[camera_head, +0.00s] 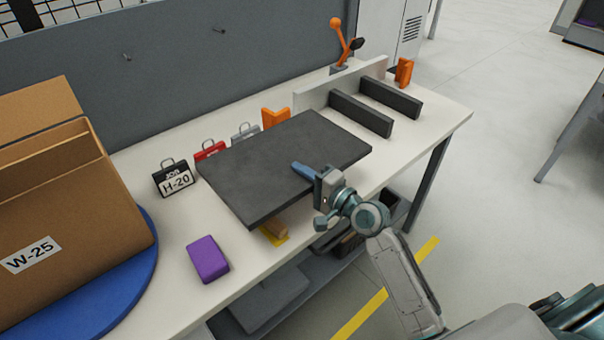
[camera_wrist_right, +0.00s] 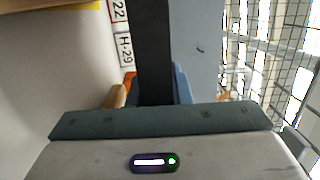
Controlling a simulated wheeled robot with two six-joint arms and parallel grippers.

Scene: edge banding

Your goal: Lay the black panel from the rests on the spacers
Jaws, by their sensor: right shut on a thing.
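The black panel (camera_head: 285,165) lies roughly flat over the middle of the workbench in the head view. A wooden rest (camera_head: 274,230) on a yellow patch shows under its near edge; any other rest is hidden. My right gripper (camera_head: 306,172) is shut on the panel's near right edge, one blue finger on top. In the right wrist view the panel is a dark strip (camera_wrist_right: 152,50) beside the blue finger (camera_wrist_right: 181,85). Two dark bars, seemingly the spacers (camera_head: 361,113) (camera_head: 391,97), lie parallel to the right of the panel, apart from it. My left gripper is not in view.
A white fence (camera_head: 345,83) stands behind the bars, with an orange lever clamp (camera_head: 340,45) behind it. Orange blocks (camera_head: 275,117) (camera_head: 403,72), job tags (camera_head: 175,179), a purple block (camera_head: 208,259) and a cardboard box (camera_head: 70,200) on a blue disc (camera_head: 137,275) stand around.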

